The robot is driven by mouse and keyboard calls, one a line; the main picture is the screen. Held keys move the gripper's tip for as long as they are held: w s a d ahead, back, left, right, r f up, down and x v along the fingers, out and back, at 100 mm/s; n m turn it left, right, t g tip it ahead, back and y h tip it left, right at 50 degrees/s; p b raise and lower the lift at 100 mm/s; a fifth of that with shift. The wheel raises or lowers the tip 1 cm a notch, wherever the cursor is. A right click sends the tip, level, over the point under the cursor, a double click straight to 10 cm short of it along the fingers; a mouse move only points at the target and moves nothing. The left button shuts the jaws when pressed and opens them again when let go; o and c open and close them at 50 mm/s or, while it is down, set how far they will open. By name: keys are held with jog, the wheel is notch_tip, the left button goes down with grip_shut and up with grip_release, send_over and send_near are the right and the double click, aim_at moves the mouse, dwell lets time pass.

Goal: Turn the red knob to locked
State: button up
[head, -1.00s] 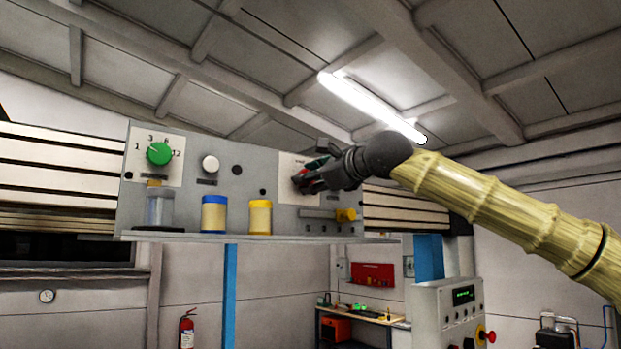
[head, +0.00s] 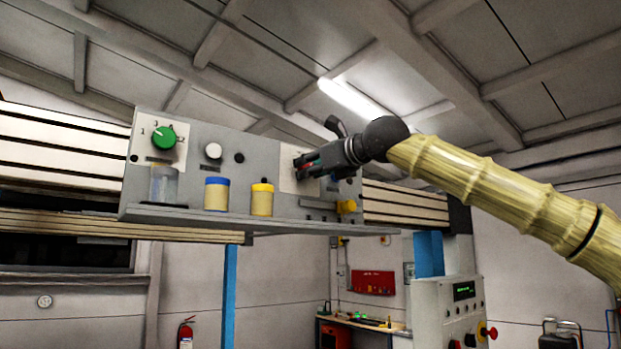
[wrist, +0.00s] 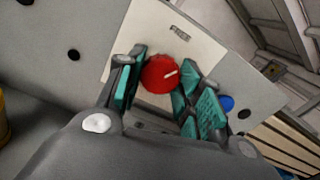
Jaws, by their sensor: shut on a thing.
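The red knob (wrist: 160,74) sits on a pale plate (wrist: 150,40) on the grey panel. A white mark on its face points right and slightly up in the wrist view. The word FREE is printed on the plate above and right of the knob; no locked label can be read. My gripper (wrist: 157,85) is shut on the red knob, its teal-padded fingers on both sides of it. In the head view my gripper (head: 308,163) reaches the panel from the right and hides most of the knob.
A green dial (head: 164,138) and a white button (head: 213,151) are on the panel's left. A clear jar (head: 164,186), a blue-lidded jar (head: 216,196) and a yellow-lidded jar (head: 262,200) stand on the shelf below.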

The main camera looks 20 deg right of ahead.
jog(key=m+b, duration=0.6)
jog(key=m, duration=0.1)
jog(key=m+b, duration=0.3)
jog(key=m, duration=0.1)
jog(key=shift+w+a+f, duration=0.1)
jog(key=shift+f, duration=0.25)
jog(key=shift+m, duration=0.5)
jog(key=o, duration=1)
jog(key=shift+r, duration=0.15)
jog(key=shift+o, duration=0.2)
jog(key=shift+r, duration=0.1)
jog(key=v, duration=1.2)
